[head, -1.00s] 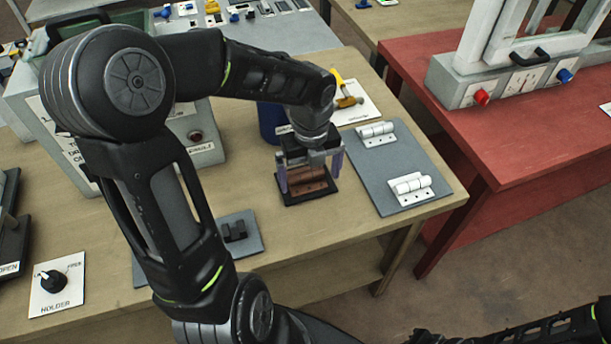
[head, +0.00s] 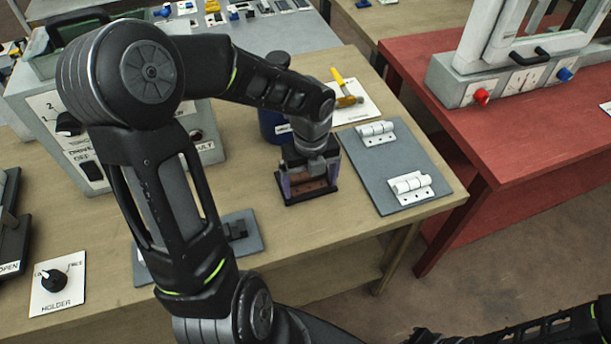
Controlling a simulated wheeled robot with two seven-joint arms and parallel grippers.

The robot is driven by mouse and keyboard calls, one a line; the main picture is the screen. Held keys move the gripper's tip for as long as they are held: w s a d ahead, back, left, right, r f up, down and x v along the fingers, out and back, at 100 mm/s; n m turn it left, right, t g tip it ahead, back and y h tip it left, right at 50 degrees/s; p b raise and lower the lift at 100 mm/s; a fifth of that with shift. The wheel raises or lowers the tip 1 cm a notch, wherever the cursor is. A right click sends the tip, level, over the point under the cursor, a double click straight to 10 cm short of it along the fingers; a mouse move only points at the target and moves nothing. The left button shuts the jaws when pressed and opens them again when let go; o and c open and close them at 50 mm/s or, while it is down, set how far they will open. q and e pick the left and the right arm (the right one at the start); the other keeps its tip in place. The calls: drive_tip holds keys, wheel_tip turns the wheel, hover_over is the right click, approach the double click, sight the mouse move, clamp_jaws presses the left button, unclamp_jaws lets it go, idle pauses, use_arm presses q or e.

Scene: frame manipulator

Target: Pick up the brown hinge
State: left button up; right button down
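The brown hinge (head: 308,187) lies on a small black pad (head: 297,201) near the middle of the wooden table. My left gripper (head: 309,180) points down over it from above. Its two fingers stand apart, one at each end of the hinge, low near the pad. The gripper body hides the upper part of the hinge. I cannot see clearly whether the fingers touch it. Of my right arm only dark links show at the bottom right; its gripper is out of view.
A grey plate (head: 396,166) with two white hinges (head: 410,186) lies to the right. Behind stand a blue container (head: 270,125) and a yellow-handled tool (head: 346,88) on a white card. A grey control box (head: 205,150) stands to the left.

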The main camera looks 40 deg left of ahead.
sight(310, 190)
use_arm(q)
drive_tip(key=c, duration=1.2)
drive_tip(key=shift+r, duration=0.1)
wheel_tip(310, 190, up, 4)
drive_tip(key=p, duration=0.4)
drive_tip(key=shift+d, duration=0.1)
drive_tip(key=s+d, duration=0.3)
drive_tip(key=d, duration=0.2)
drive_tip(key=s+d+b, duration=0.1)
drive_tip(key=s+d, duration=0.6)
drive_tip(key=d, duration=0.2)
drive_tip(key=shift+s+d+f+b, duration=0.15)
drive_tip(key=shift+d+f+b, duration=0.15)
drive_tip(key=shift+f+b, duration=0.05)
drive_tip(key=shift+c, duration=0.7)
